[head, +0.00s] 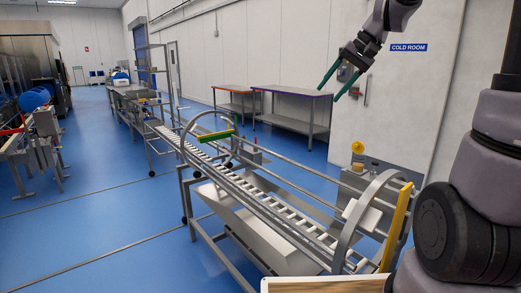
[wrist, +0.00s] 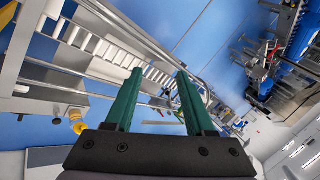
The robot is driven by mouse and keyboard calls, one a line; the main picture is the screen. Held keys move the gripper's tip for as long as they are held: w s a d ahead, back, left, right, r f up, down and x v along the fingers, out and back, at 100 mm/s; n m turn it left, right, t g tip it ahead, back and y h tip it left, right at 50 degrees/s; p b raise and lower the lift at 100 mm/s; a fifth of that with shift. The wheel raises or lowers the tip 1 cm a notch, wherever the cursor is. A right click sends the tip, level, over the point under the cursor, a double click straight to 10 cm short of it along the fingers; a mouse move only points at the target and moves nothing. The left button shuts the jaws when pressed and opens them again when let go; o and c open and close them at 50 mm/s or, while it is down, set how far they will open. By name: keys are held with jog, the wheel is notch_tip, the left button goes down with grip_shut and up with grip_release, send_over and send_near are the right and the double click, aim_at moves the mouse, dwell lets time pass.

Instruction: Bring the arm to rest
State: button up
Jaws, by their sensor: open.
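My gripper (head: 341,86) is at the upper right of the head view, raised in the air in front of the white wall. Its two green fingers are apart, with nothing between them. In the wrist view my gripper (wrist: 160,90) points its open green fingers toward the floor and the conveyor. It touches nothing that I can see.
A metal carrier conveyor (head: 270,200) with white slats and hoop guards runs across the middle. Two metal tables (head: 292,90) stand by the back wall. A wooden-topped surface (head: 325,285) lies at the front edge. Blue floor (head: 90,220) is clear at left.

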jog(key=s+d+t+h, duration=0.1)
jog(key=s+d+h, duration=0.1)
jog(key=s, duration=0.7)
jog(key=s+d+m+t+h, duration=0.1)
jog(key=s+d+t+h, duration=0.1)
jog(key=s, duration=0.7)
jog(key=shift+s+d+r+t, duration=0.15)
jog(key=shift+s+d+t, duration=0.15)
jog(key=shift+s+d, duration=0.15)
